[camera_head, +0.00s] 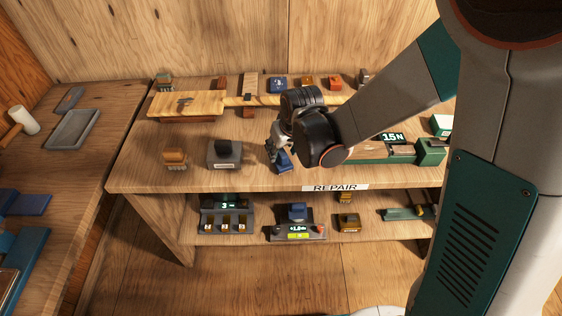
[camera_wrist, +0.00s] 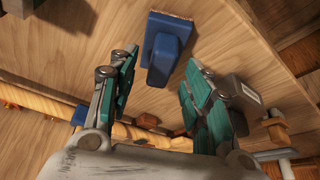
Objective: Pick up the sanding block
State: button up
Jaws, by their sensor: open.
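A blue block with a raised grip and a thin brown edge, which looks like the sanding block (camera_head: 284,162), sits on the bench top near its front edge. In the wrist view the blue block (camera_wrist: 165,48) lies in the gap between the fingertips and a little beyond them. My gripper (camera_head: 279,156) is over the block, pointing down, and partly hides it. In the wrist view my gripper (camera_wrist: 161,60) is open, with teal fingers on either side and nothing held. I cannot tell whether a finger touches the block.
A dark grey block (camera_head: 224,154) and an orange-brown brush-like block (camera_head: 174,160) stand left of my gripper. A wooden board (camera_head: 187,104) and a row of small items lie behind. A green-ended rig (camera_head: 431,152) is at the right. A lower shelf holds several devices.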

aim_at(281, 151)
jog(key=shift+b+x, duration=0.4)
jog(key=shift+x, duration=0.8)
jog(key=shift+r, duration=0.1)
jog(key=shift+c, duration=0.6)
grip_shut()
notch_tip(281, 151, up, 20)
jog(key=p, duration=1.4)
